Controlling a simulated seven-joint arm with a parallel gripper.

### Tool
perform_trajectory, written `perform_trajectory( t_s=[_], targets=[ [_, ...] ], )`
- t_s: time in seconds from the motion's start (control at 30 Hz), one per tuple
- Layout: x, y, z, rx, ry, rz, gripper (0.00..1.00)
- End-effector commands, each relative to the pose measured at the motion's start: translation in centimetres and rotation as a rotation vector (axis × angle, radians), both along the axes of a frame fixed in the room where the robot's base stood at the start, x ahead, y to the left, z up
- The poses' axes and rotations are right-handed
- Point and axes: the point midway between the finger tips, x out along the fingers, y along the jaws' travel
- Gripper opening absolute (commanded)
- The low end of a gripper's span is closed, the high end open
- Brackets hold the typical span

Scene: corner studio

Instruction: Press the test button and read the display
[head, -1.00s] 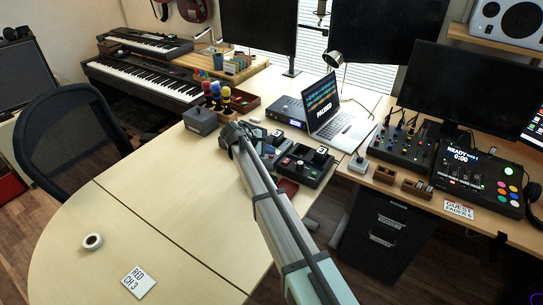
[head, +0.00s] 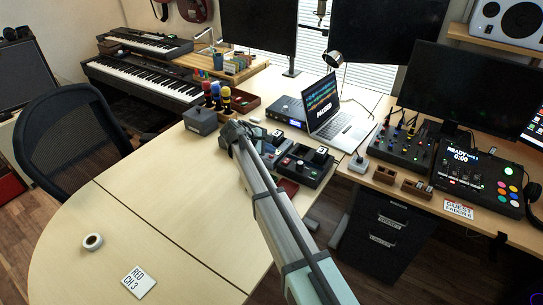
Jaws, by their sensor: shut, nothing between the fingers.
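My gripper (head: 230,130) is shut and empty in the head view, over the table at the end of my arm. It is just left of the dark pedal-like units and in front of the grey box. A dark unit with a small red button (head: 284,161) sits right of my arm; I cannot tell whether that is the test button. The open laptop (head: 343,127) has a screen (head: 322,105) with a waveform and large white letters that seem to read PASSED. A black rack box with a small blue display (head: 297,124) stands left of the laptop. My arm hides part of the units.
A grey box (head: 201,122) with coloured-top cable plugs or microphones stands close behind my gripper. A tape roll (head: 92,242) and a card reading RED CH 3 (head: 138,283) lie at front left. A mixer (head: 470,180) reading READY 0:00 is at right. The left tabletop is largely clear.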

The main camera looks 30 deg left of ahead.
Motion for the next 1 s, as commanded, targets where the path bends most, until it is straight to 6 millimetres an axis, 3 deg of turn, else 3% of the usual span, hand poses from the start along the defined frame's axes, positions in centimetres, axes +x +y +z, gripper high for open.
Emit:
perform_trajectory(
  t_s=[0.43, 1.0],
  targets=[
    [0.0, 0.0, 0.5, 0.000, 0.000, 0.000, 0.00],
    [0.0, 0.0, 5.0, 0.000, 0.000, 0.000, 0.00]
  ],
)
